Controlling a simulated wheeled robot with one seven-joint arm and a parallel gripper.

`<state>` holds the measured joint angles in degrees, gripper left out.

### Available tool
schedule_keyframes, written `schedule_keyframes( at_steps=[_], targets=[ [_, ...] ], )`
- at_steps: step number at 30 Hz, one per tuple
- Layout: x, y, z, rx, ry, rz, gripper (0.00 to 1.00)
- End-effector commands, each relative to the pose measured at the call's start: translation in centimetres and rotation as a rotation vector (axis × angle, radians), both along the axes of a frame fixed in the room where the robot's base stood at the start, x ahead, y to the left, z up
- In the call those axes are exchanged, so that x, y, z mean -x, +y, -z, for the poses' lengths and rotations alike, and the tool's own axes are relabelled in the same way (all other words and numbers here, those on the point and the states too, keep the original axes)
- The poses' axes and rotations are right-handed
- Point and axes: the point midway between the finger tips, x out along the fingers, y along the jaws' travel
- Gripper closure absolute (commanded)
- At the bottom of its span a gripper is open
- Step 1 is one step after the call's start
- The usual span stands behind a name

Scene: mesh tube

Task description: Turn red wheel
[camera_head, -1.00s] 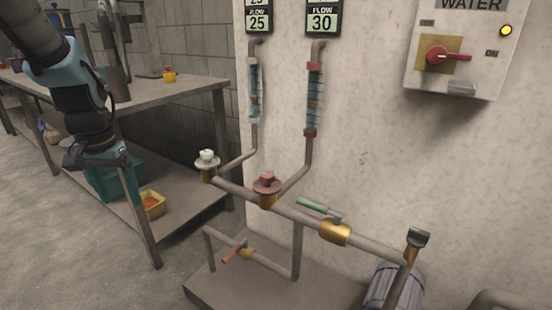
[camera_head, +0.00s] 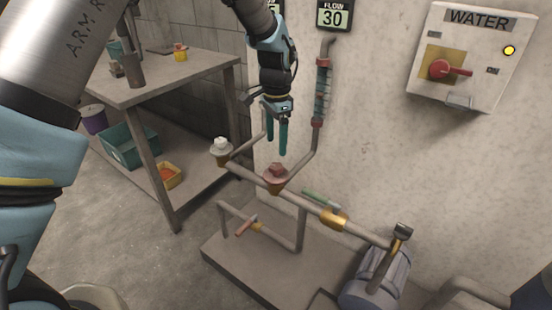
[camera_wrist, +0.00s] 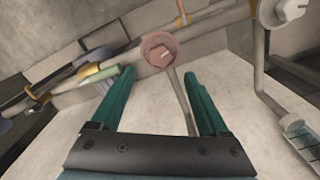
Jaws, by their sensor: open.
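The red wheel (camera_head: 276,175) is a dull red round knob on a brass fitting on the horizontal pipe. It also shows in the wrist view (camera_wrist: 158,51), ahead of and between my fingers. My gripper (camera_head: 277,150) has two teal fingers pointing down, just above the red wheel in the head view. In the wrist view my gripper (camera_wrist: 160,90) is open, with nothing between the fingers. Whether the fingertips touch the wheel cannot be told, but they appear apart from it.
A white wheel (camera_head: 221,147) is on the same pipe to the left. A green-handled valve (camera_head: 322,200) is to the right, and a red-handled valve (camera_head: 246,226) is lower. A water switch box (camera_head: 468,55) hangs on the wall. A workbench (camera_head: 165,80) stands at the left.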

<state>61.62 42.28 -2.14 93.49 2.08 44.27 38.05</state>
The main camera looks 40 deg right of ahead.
Motion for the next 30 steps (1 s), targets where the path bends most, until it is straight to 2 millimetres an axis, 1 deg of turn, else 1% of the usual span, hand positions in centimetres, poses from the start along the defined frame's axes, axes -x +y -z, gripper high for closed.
schedule_keyframes(
  at_steps=[1, 6, 9, 13, 18, 25, 26, 30],
  targets=[
    [0.1, 0.1, 1.0, -0.005, 0.002, 0.000, 0.22],
    [0.0, 0.1, 4.2, -0.004, 0.002, -0.001, 0.22],
    [0.0, 0.1, 5.7, -0.003, 0.001, -0.002, 0.22],
    [0.0, 0.1, 7.1, -0.002, 0.001, -0.002, 0.22],
    [0.0, 0.0, 7.8, 0.000, 0.000, -0.003, 0.22],
    [0.0, 0.0, 7.9, 0.000, 0.000, -0.003, 0.22],
    [0.0, 0.0, 7.9, 0.001, 0.000, -0.003, 0.24],
    [0.0, 0.0, 7.9, 0.000, 0.000, -0.003, 0.40]
  ],
)
